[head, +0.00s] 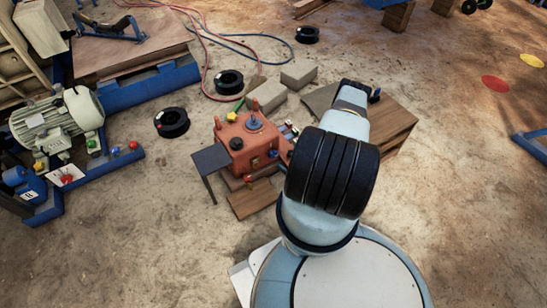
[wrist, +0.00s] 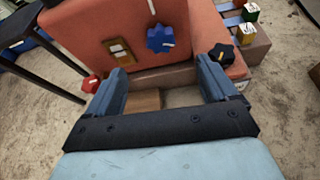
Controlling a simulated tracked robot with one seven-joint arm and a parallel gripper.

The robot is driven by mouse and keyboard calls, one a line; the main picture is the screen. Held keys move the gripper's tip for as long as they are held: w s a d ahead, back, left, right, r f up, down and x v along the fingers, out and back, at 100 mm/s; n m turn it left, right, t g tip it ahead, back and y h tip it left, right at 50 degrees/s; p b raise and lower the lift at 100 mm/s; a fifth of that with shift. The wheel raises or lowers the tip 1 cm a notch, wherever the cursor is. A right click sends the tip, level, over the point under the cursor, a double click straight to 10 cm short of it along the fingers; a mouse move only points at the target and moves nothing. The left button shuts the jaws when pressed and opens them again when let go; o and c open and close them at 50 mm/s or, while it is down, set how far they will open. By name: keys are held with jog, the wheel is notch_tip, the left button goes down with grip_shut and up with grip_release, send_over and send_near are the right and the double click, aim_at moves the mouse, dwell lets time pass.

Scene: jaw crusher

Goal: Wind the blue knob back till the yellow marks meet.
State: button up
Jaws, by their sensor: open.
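The orange jaw crusher (head: 237,158) stands mid-floor in the head view, and its face (wrist: 85,25) fills the top of the wrist view. The blue knob (wrist: 158,39) is a lobed knob with a pale mark on it, on that face. A pale line (wrist: 152,7) lies above it. Beside it is a small yellowish plate (wrist: 120,50); I cannot make out how any yellow marks line up. My gripper (wrist: 161,66) is open and empty, its fingers apart, just short of and below the blue knob. In the head view my arm hides the gripper.
A black lobed knob (wrist: 222,53) sits right of the right finger, and a red knob (wrist: 91,83) is close to the left finger. A dark side table (head: 211,158) stands left of the crusher.

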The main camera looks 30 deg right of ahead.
aim_at(274, 155)
jog(key=x, duration=1.3)
jog(key=shift+w+f, duration=0.15)
jog(key=shift+f, duration=0.35)
jog(key=c, duration=1)
jog(key=shift+a, duration=0.25)
jog(key=shift+c, duration=0.3)
jog(key=shift+d, duration=0.1)
